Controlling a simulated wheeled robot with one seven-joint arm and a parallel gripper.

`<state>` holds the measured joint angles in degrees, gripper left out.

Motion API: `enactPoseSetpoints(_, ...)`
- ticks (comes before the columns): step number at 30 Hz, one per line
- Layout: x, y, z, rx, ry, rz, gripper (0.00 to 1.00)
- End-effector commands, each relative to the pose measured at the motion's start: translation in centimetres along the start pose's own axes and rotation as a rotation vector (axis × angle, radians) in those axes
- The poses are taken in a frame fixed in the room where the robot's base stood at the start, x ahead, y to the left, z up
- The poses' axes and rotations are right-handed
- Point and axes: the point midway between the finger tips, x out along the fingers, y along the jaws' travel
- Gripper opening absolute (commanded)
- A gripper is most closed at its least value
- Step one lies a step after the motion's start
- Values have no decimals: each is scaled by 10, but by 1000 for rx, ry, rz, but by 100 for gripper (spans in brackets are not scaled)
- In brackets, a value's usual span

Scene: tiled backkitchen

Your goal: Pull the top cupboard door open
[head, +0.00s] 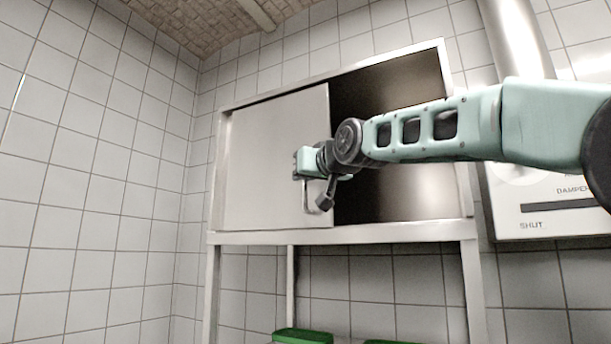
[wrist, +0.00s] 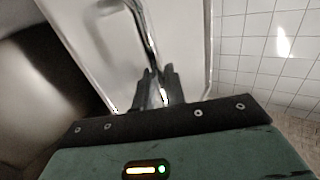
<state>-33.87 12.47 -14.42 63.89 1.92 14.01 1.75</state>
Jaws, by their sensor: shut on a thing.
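The top cupboard (head: 340,237) is a metal box on legs against the tiled wall. Its pale door (head: 265,150) covers the left part of the front. The right part shows a dark, open interior (head: 395,85). A bent metal bar handle (head: 306,200) is near the door's right edge; it also shows in the wrist view (wrist: 143,28). My gripper (head: 300,170) is at this handle, and in the wrist view its fingers (wrist: 156,88) are closed around the bar. The fingertips are partly hidden in the head view.
A panel marked "SHUT" and "DAMPER" (head: 550,222) is on the wall at the right, below a round metal pipe (head: 515,40). Green containers (head: 302,337) stand below the cupboard. The space left of the cupboard, by the tiled wall, looks clear.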

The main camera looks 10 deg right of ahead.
Motion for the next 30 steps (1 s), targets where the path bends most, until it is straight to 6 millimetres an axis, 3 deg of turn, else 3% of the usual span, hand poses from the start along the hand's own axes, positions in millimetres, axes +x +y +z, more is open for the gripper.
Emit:
enactPoseSetpoints(10,-1,0,0,0,1,0,17)
enactPoseSetpoints(14,-11,-1,1,1,3,-2,17)
enactPoseSetpoints(20,-48,-1,5,1,4,-3,17)
enactPoseSetpoints(30,-126,1,5,2,5,-1,17)
